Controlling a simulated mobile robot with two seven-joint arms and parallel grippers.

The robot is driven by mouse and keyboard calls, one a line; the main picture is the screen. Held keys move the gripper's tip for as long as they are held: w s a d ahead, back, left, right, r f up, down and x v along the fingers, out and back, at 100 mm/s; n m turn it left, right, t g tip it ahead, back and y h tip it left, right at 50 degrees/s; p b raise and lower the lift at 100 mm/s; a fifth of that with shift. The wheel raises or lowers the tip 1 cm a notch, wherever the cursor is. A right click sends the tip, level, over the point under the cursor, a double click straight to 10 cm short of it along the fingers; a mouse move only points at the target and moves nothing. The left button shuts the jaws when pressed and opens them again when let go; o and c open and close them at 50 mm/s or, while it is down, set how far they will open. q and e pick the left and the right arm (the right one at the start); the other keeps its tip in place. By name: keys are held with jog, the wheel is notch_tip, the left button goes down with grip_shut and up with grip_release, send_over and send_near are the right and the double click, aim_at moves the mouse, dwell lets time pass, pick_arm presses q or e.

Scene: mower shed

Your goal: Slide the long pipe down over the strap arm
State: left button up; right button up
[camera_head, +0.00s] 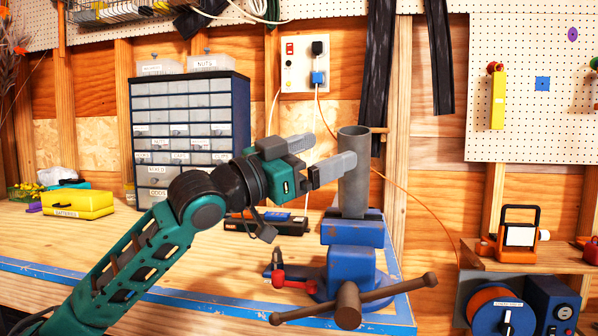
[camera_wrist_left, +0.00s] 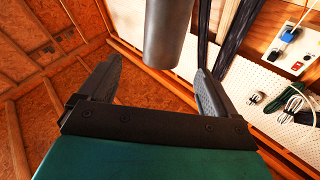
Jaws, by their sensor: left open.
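The long grey pipe (camera_head: 354,190) stands upright at the jaws of the blue vise (camera_head: 350,262), its open end up. I cannot make out the strap arm. My left gripper (camera_head: 335,146) is open beside the upper part of the pipe, coming from the left. Its nearer finger overlaps the pipe in the head view. In the left wrist view the pipe (camera_wrist_left: 167,32) shows between and beyond the open fingertips of the left gripper (camera_wrist_left: 158,70). Whether a finger touches it, I cannot tell. My right gripper is not in view.
The vise handle (camera_head: 348,304) sticks out across the front of the bench (camera_head: 190,270). A red-handled item (camera_head: 292,280) lies left of the vise. A drawer cabinet (camera_head: 190,125) and a yellow case (camera_head: 78,204) stand further left. The bench's front left is clear.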

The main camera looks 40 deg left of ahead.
pick_arm(q)
jog(key=b+v, duration=0.1)
jog(key=v, duration=0.2)
jog(key=shift+s+a+f, duration=0.1)
jog(key=shift+s+f, duration=0.05)
jog(key=shift+s, duration=0.15)
dwell(0.4)
